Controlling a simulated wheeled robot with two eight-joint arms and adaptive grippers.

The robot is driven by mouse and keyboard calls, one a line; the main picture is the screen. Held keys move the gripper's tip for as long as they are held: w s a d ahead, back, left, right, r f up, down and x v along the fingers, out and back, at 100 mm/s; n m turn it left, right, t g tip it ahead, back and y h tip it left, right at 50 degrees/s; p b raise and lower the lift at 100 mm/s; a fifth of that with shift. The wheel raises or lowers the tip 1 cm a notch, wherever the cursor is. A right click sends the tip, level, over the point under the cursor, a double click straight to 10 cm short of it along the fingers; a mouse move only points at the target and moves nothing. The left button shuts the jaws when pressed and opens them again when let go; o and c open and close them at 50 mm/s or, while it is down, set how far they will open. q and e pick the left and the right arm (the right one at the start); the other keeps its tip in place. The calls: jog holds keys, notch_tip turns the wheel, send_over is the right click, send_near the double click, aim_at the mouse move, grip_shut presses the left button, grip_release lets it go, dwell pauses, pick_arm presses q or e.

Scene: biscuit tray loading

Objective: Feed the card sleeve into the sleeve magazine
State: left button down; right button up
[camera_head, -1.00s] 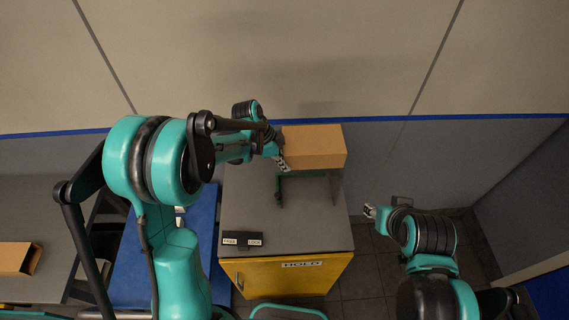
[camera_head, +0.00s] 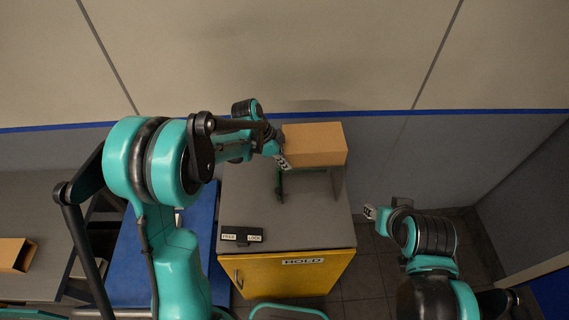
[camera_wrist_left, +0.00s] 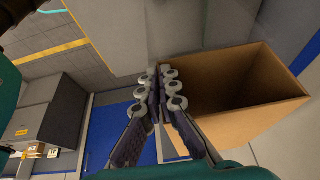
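The card sleeve (camera_head: 315,143) is a brown open-ended box at the far side of the grey worktop (camera_head: 240,205); it also shows in the left wrist view (camera_wrist_left: 250,125), its open end facing the camera. My left gripper (camera_head: 282,160) is at the sleeve's left end. In the left wrist view its fingers (camera_wrist_left: 160,88) are close together at the sleeve's side wall, seemingly pinching it. The sleeve magazine (camera_head: 338,183), with green and grey upright parts, is just in front of and partly hidden by the sleeve. My right gripper (camera_head: 370,212) is right of the worktop, apart from everything.
A black block with white labels (camera_head: 241,237) lies at the worktop's front left. Below is a yellow cabinet front (camera_head: 290,275) marked HOLD. Another brown sleeve (camera_head: 14,254) lies on the grey table at far left. The wall stands close behind the sleeve.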

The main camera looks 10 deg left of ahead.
pick_arm(q)
jog(key=shift+s+f, duration=0.45)
jog(key=shift+f, duration=0.25)
pick_arm(e)
jog(key=shift+f, duration=0.25)
pick_arm(q)
jog(key=c, duration=1.6)
grip_release()
jog(key=shift+c, duration=0.2)
jog(key=shift+w+d+f, duration=0.15)
jog(key=shift+w, duration=0.35)
pick_arm(e)
jog(key=shift+w+d, duration=0.1)
jog(key=shift+w, duration=0.25)
pick_arm(q)
jog(key=shift+s, duration=0.1)
jog(key=shift+r, duration=0.2)
